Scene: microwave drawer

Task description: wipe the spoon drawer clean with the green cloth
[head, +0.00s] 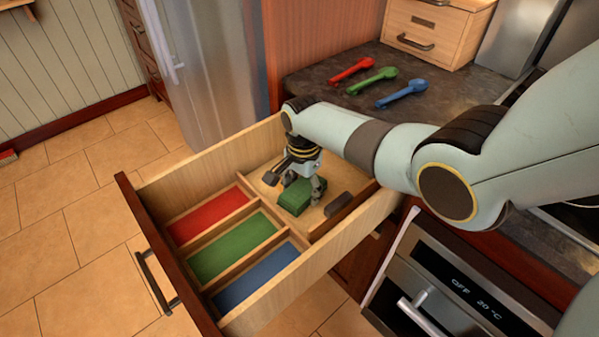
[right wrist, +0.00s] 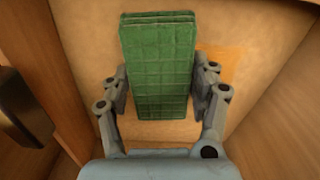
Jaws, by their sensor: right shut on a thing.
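The spoon drawer (head: 318,270) is pulled open, with red (head: 207,214), green (head: 235,248) and blue (head: 258,277) lined compartments at its front. My right gripper (head: 303,191) reaches down into the plain wooden rear section. It is shut on the folded green cloth (head: 296,196). In the right wrist view the cloth (right wrist: 157,65) stands between the two fingers, over the wooden drawer floor. A faint orange patch (right wrist: 222,62) shows on the floor to the right of the cloth. I cannot tell whether the cloth touches the floor. My left gripper is not in view.
A dark block (head: 338,204) lies in the rear section, right of the cloth. Red (head: 352,70), green (head: 373,80) and blue (head: 402,93) spoons lie on the dark counter (head: 318,84). An oven (head: 440,290) stands right of the drawer, a fridge (head: 212,60) behind it.

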